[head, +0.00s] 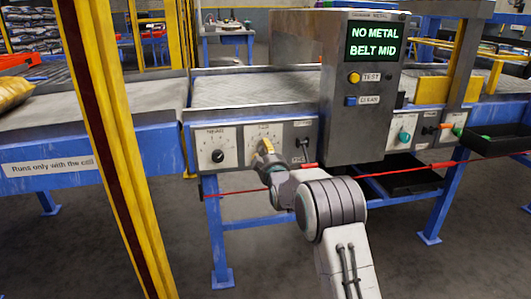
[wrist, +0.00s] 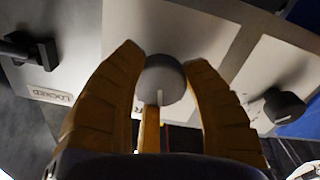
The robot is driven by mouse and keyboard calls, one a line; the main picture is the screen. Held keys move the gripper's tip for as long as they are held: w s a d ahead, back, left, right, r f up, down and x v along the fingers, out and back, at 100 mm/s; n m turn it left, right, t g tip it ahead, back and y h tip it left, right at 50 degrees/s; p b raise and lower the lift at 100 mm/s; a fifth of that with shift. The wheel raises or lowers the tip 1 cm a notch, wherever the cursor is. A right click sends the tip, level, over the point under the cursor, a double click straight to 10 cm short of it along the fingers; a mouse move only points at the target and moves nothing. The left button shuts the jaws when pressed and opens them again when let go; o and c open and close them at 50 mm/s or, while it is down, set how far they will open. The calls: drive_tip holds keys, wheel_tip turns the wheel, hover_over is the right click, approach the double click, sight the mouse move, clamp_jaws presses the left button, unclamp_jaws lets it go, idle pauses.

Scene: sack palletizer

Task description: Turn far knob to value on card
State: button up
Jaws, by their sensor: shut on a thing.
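My gripper (head: 265,146) reaches the middle panel (head: 250,131) on the front of the belt frame. In the wrist view its yellow fingers (wrist: 162,80) are shut on a round grey knob (wrist: 165,72). A pale pointer line shows on the knob's lower face. In the head view my gripper hides this knob and part of its dial, and the scale is too small to read. Another black knob (head: 218,156) sits on the left panel, pointer roughly upward; it also shows in the wrist view (wrist: 284,104). I cannot make out a value card.
A black lever (head: 303,143) is close right of the middle panel; its LOCKED label (wrist: 50,95) shows in the wrist view. A control box (head: 360,110) reads NO METAL, BELT MID. A yellow post (head: 110,140) stands left. A red cord (head: 235,192) runs below the panels.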

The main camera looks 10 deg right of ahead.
drive_tip(key=m, duration=1.1)
drive_tip(key=shift+r+m, duration=0.1)
drive_tip(key=shift+m, duration=0.2)
idle(0.5)
drive_tip(key=o, duration=1.2)
drive_tip(key=shift+w, duration=0.1)
drive_tip(key=shift+s, duration=6.05)
